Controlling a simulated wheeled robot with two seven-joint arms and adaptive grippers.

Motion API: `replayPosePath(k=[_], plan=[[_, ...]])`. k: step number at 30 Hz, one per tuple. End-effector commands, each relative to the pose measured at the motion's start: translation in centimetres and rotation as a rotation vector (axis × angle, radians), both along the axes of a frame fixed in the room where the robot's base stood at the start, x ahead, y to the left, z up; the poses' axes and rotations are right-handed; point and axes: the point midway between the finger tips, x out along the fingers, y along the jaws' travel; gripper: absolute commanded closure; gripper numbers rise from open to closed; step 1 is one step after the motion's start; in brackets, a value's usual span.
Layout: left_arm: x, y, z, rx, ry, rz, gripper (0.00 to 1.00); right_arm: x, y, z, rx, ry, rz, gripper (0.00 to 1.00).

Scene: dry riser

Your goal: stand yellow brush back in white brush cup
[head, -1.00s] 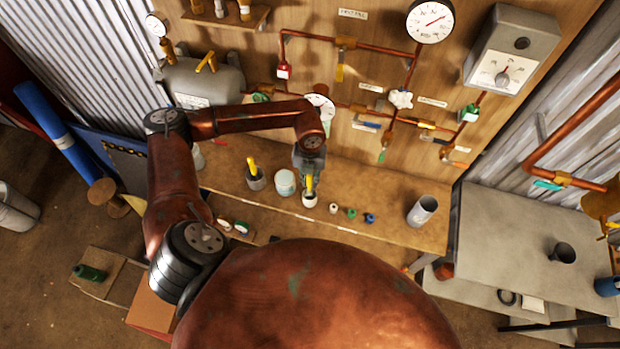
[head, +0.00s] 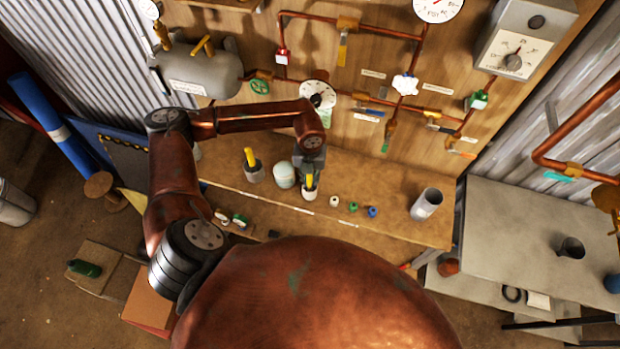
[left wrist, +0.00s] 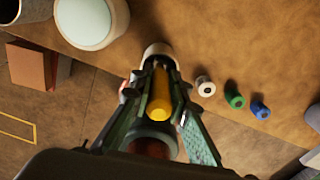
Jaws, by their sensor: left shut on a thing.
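My left gripper (head: 311,180) is shut on the yellow brush (left wrist: 159,95), holding its handle; the brush also shows in the head view (head: 309,181). The white brush cup (head: 309,194) stands on the bench directly below the gripper, and its rim shows beyond the fingertips in the left wrist view (left wrist: 158,49). The brush lines up with the cup's mouth. Its lower end is hidden by the fingers and cup, so I cannot tell how deep it sits. My right gripper is not in view.
A grey cup (head: 254,174) with another yellow-handled thing and a pale jar (head: 283,175) stand left of the white cup. White, green (head: 353,207) and blue (head: 372,211) small fittings lie to its right. A grey metal cup (head: 426,203) stands farther right. Pipework lines the back wall.

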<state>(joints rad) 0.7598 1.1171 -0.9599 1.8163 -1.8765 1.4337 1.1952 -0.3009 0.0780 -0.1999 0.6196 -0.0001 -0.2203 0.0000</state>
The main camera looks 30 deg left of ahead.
Motion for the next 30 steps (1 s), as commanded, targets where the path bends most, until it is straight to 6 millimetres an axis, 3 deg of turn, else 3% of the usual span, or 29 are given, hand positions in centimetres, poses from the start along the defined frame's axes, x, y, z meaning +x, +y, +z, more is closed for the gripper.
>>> replayPosePath(k=[2, 3, 11, 22, 30], plan=[[0.0, 0.0, 0.0, 0.0, 0.0, 0.0, 1.0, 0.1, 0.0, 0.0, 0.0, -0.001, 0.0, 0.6], [0.0, 0.0, 0.0, 0.0, 0.0, 0.0, 0.82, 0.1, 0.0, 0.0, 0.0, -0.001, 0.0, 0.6], [0.0, 0.0, 0.0, 0.0, 0.0, 0.0, 0.64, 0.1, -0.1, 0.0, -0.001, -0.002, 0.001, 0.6], [0.1, 0.0, 0.7, -0.001, -0.001, 0.001, 0.64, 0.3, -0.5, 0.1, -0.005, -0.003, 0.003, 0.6], [0.2, 0.0, 5.6, 0.0, -0.004, 0.0, 0.64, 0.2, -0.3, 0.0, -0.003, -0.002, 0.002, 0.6]])
